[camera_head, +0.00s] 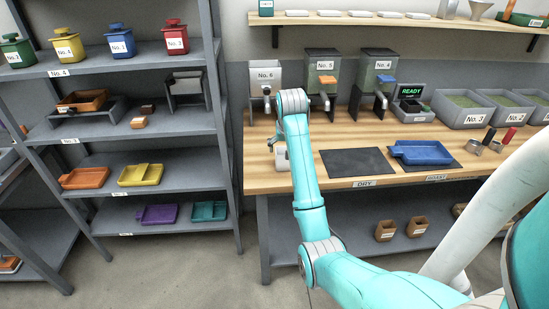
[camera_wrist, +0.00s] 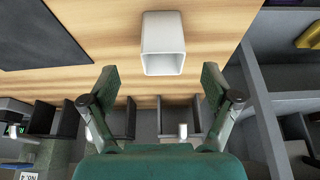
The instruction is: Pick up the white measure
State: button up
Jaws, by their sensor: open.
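The white measure (camera_wrist: 162,62) is a square, open-topped cup on the wooden counter, seen in the wrist view just beyond my fingertips and roughly centred between them. In the head view the white measure (camera_head: 282,160) stands near the counter's front left edge, partly hidden by my arm. My gripper (camera_wrist: 158,82) is open and empty, one finger on each side of the view, with a gap between it and the measure. In the head view my gripper is mostly hidden behind my arm.
Dispensers No. 6 (camera_head: 265,77), No. 5 (camera_head: 323,75) and No. 4 (camera_head: 377,75) stand behind on the counter. A dark mat (camera_head: 355,163) lies right of the measure; a blue tray (camera_head: 421,152) rests on another mat. A grey shelf rack (camera_head: 212,95) stands to the left.

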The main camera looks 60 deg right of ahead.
aim_at(283, 159)
jog(key=w+d+f, duration=0.1)
jog(key=d+f, duration=0.1)
jog(key=f, duration=0.1)
jog(key=shift+w+d, duration=0.35)
jog(key=shift+w, duration=0.05)
jog(key=shift+w+a+x, duration=0.1)
jog(key=shift+a+x, duration=0.05)
jog(key=shift+x, duration=1.2)
jog(key=shift+w+a+x, duration=0.1)
jog(key=shift+a+x, duration=0.05)
jog(key=shift+x, duration=1.25)
jog(key=c, duration=1.2)
